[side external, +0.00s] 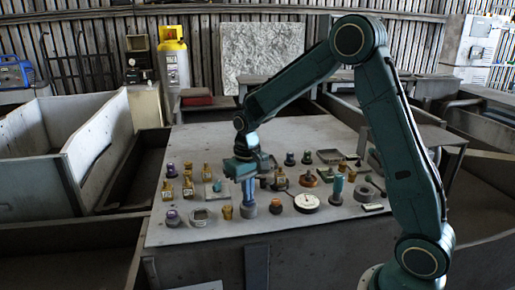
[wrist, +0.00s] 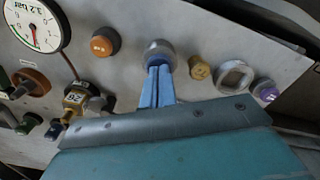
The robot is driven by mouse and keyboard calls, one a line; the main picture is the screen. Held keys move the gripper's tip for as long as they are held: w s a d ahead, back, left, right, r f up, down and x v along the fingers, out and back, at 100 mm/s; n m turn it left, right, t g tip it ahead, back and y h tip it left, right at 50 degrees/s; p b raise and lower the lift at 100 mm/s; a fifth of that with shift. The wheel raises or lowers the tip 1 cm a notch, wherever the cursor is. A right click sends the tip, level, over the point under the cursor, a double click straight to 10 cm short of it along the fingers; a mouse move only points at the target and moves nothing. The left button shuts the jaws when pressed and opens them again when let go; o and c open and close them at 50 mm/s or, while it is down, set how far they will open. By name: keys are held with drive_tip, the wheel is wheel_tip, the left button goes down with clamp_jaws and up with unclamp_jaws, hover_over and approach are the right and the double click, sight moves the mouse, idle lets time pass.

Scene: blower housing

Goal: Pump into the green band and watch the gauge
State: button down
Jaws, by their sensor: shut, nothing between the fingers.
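My gripper (side external: 248,203) points straight down with its blue fingers together and empty. In the wrist view its fingertips (wrist: 158,72) are at a round grey domed button (wrist: 160,50), which also shows under the fingers in the side external view (side external: 248,212). I cannot tell whether they press on it or hover just above. The white round gauge (side external: 307,202) lies to the right of my gripper. In the wrist view the gauge (wrist: 35,22) is cut off at the upper left; its face seems to read 3.2 bar, upside down.
An orange-brown knob (wrist: 104,41) sits between the gauge and the button. A yellow knob (wrist: 199,68), a pale ring-shaped part (wrist: 235,77) and a purple-topped knob (wrist: 265,91) stand on the other side. Several brass valves and knobs crowd the grey panel (side external: 200,240), whose front strip is clear.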

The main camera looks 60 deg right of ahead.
idle(0.3)
drive_tip(key=shift+r, duration=0.85)
drive_tip(key=shift+f, duration=0.55)
idle(0.7)
drive_tip(key=shift+f, duration=0.35)
drive_tip(key=shift+r, duration=0.9)
idle(1.0)
wheel_tip(320, 180, up, 6)
idle(0.8)
